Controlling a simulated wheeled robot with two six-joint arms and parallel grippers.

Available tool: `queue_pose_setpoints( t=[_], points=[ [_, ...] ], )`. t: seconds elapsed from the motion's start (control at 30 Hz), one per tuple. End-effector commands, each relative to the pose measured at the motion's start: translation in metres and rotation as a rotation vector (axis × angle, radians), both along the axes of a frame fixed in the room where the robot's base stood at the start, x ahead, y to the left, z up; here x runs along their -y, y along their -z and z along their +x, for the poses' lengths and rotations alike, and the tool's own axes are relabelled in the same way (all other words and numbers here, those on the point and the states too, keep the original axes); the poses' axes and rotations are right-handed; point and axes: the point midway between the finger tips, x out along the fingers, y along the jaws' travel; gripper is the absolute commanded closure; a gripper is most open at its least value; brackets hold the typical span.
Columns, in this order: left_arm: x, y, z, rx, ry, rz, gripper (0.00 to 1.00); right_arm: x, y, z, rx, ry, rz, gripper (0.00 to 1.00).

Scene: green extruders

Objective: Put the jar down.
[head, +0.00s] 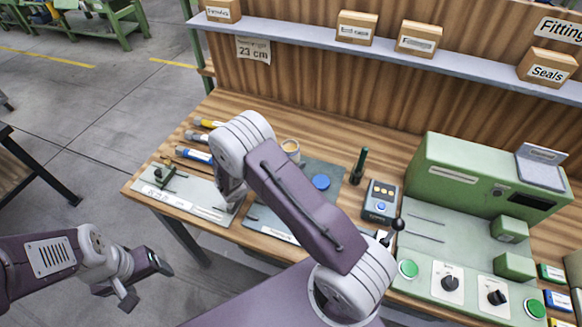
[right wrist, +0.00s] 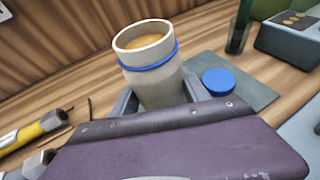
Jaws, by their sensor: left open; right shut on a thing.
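The jar (right wrist: 152,68) is a pale grey cylinder with a blue band below its rim and tan contents. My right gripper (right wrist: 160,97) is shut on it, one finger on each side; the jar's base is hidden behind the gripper. In the head view the jar (head: 291,147) shows just past my right arm, which hides the right gripper. I cannot tell whether the jar touches the bench. A round blue lid (right wrist: 219,81) lies on the grey mat (right wrist: 255,92) to the jar's right. My left gripper (head: 146,281) is open and empty, off the bench's front left.
Yellow and blue tools (head: 194,155) lie on the bench's left beside a labelled plate (head: 175,196). A dark green bottle (head: 358,166), a handheld meter (head: 381,201) and a green machine (head: 470,175) stand to the right. Bare wood (head: 330,140) shows behind the mat.

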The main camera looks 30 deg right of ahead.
Motion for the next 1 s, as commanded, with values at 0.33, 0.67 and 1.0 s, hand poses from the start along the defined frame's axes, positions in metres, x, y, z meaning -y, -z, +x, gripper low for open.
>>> queue_pose_setpoints(
  t=[0.33, 0.67, 1.0],
  points=[
    [0.0, -0.002, 0.0, 0.0, 0.0, 0.0, 0.26, 0.0, 0.035, 0.0, -0.001, 0.0, -0.001, 1.0],
    [0.0, 0.001, 0.0, 0.0, 0.0, 0.0, 0.26, 0.0, 0.039, -0.001, -0.001, 0.0, 0.001, 0.24],
    [0.0, -0.003, 0.0, 0.0, 0.0, 0.0, 0.26, 0.0, 0.033, -0.001, -0.001, 0.0, 0.001, 0.24]
  ],
)
